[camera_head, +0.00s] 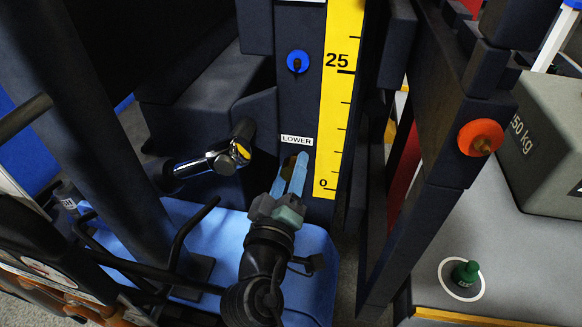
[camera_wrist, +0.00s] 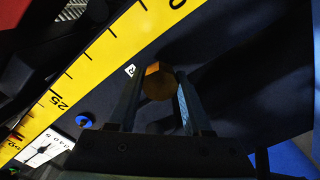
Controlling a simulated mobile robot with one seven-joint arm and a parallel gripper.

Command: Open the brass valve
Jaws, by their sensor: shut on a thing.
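The brass valve (camera_wrist: 158,82) is a gold-brown faceted knob on a dark panel. In the wrist view it sits between the two fingers of my gripper (camera_wrist: 158,95), near their tips. In the head view my gripper (camera_head: 292,174), with blue fingers, reaches the dark column just below the white LOWER label (camera_head: 297,140). The fingers are shut on the valve. In the head view they mostly hide it, and only a small brownish patch shows between them.
A yellow scale (camera_head: 340,95) runs up the column, right of the gripper. A chrome lever (camera_head: 208,163) sticks out at left. A blue knob (camera_head: 298,61) is above. An orange knob (camera_head: 480,137), a green knob (camera_head: 466,272) and a grey weight block (camera_head: 545,140) are at right.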

